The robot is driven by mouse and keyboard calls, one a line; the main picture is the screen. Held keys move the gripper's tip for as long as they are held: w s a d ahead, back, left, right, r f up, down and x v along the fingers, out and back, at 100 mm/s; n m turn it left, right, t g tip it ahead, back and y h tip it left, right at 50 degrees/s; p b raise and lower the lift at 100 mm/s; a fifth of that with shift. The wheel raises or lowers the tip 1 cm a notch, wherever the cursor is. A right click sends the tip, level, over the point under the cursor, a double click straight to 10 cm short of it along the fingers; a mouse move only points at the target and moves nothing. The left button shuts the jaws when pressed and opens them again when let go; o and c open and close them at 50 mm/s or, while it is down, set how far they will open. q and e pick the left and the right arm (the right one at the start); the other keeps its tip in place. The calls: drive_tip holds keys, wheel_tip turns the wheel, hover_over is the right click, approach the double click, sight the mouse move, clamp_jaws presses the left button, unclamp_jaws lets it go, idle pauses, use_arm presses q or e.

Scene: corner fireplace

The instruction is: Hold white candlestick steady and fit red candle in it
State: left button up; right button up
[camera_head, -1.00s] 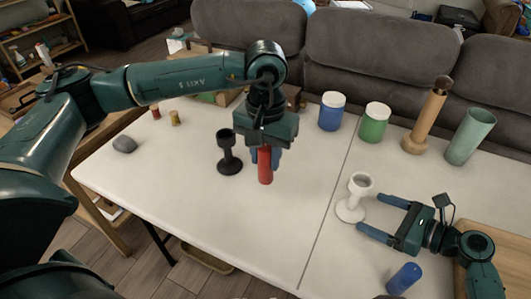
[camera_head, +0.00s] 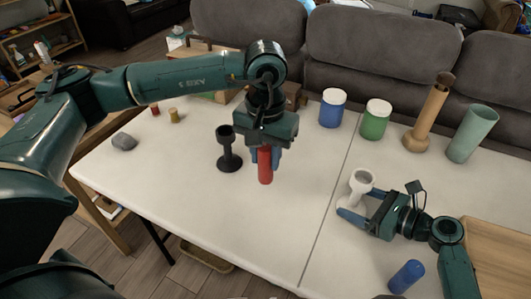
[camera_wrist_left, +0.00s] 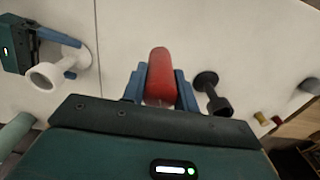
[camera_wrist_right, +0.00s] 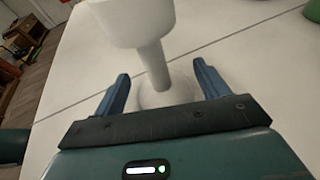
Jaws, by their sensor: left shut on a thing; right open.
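A red candle (camera_head: 265,166) is upright in my left gripper (camera_head: 265,152), whose fingers are shut on it; the left wrist view also shows the candle (camera_wrist_left: 160,76) between the blue fingers. The white candlestick (camera_head: 360,187) stands upright on the table to the right. My right gripper (camera_head: 358,203) is open around it, low at the stem. In the right wrist view the candlestick stem (camera_wrist_right: 153,62) stands between the open fingers, with its base on the table. The candlestick's cup is empty. The candle is left of the candlestick, apart from it.
A black candlestick (camera_head: 229,150) stands just left of the candle. A blue candle (camera_head: 406,277) is at the front edge. A blue jar (camera_head: 332,108), a green jar (camera_head: 376,121), a wooden holder (camera_head: 428,118) and a green cup (camera_head: 471,135) stand at the back. The table middle is clear.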

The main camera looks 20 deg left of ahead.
drive_tip(key=c, duration=0.5)
idle(0.9)
drive_tip(key=shift+c, duration=0.6)
drive_tip(key=c, duration=0.8)
use_arm(q)
drive_tip(key=shift+w+d, duration=0.1)
drive_tip(key=w+d+r, duration=0.3)
drive_tip(key=w+d, duration=0.1)
drive_tip(key=d, duration=0.5)
drive_tip(key=w+d+r, duration=0.4)
drive_tip(key=d, duration=0.6)
drive_tip(key=shift+d+m, duration=0.2)
drive_tip(key=shift+m, duration=0.2)
drive_tip(key=shift+r, duration=0.1)
